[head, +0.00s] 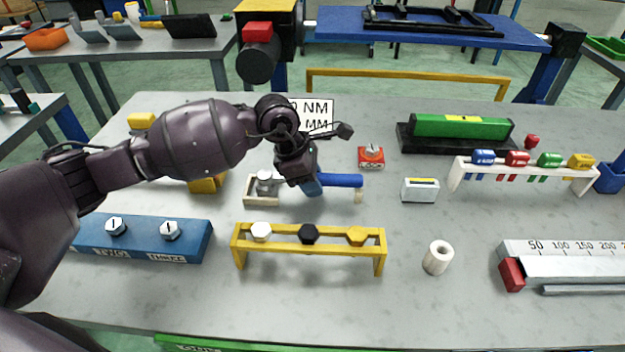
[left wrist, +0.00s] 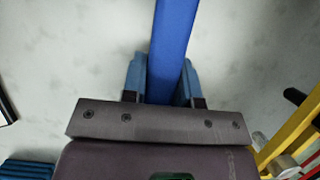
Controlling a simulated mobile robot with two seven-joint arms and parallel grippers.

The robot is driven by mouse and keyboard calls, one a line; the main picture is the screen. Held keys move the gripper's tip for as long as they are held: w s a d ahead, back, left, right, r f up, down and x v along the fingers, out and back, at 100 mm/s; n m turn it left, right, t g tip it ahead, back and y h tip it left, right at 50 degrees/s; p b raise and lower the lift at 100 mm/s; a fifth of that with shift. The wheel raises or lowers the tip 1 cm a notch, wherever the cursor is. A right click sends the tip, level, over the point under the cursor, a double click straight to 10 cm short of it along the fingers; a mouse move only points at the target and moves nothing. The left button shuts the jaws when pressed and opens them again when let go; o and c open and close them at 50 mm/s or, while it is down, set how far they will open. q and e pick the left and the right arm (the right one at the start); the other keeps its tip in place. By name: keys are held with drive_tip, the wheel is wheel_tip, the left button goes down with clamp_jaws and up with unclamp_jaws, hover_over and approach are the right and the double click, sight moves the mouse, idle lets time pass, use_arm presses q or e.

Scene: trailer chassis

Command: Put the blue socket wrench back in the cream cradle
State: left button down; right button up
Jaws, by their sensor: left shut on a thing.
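My left gripper (head: 312,188) is over the middle of the table, its blue fingers pointing down, shut on the blue socket wrench (head: 342,180). In the left wrist view the wrench's blue handle (left wrist: 172,50) runs between the two fingers. In the head view the handle sticks out to the right of the gripper. A grey metal head (head: 266,178) shows to the left, at the cream cradle (head: 262,203). A small cream post (head: 358,197) stands below the handle's right end. The gripper hides the wrench's middle. I cannot tell whether the wrench touches the cradle.
A yellow rack (head: 310,240) with hex bolts stands in front. A blue block (head: 140,238) is at the left, a white roll (head: 437,257) and a ruler-like scale (head: 570,250) at the right. A red box (head: 371,158) and a small grey box (head: 420,190) lie nearby.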

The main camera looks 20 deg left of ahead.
use_arm(q)
drive_tip(key=shift+r, duration=0.1)
drive_tip(key=c, duration=0.9)
unclamp_jaws()
drive_tip(key=shift+o, duration=0.9)
drive_tip(key=o, duration=0.4)
use_arm(e)
drive_tip(key=shift+w+a+r, duration=0.1)
drive_tip(key=shift+w+a, duration=0.05)
use_arm(q)
drive_tip(key=shift+r+p, duration=0.4)
drive_tip(key=shift+r, duration=0.5)
drive_tip(key=shift+r+p, duration=0.7)
drive_tip(key=shift+r, duration=0.85)
drive_tip(key=shift+r+p, duration=0.65)
drive_tip(key=shift+r, duration=0.9)
use_arm(e)
drive_tip(key=shift+t, duration=0.4)
drive_tip(key=shift+w+d+r, duration=0.1)
drive_tip(key=shift+w+r, duration=0.1)
drive_tip(key=shift+r, duration=0.7)
drive_tip(key=shift+w+d+r, duration=0.1)
drive_tip(key=shift+w+r, duration=0.15)
drive_tip(key=shift+r, duration=0.6)
drive_tip(key=shift+w+r, duration=0.2)
drive_tip(key=shift+r, duration=0.7)
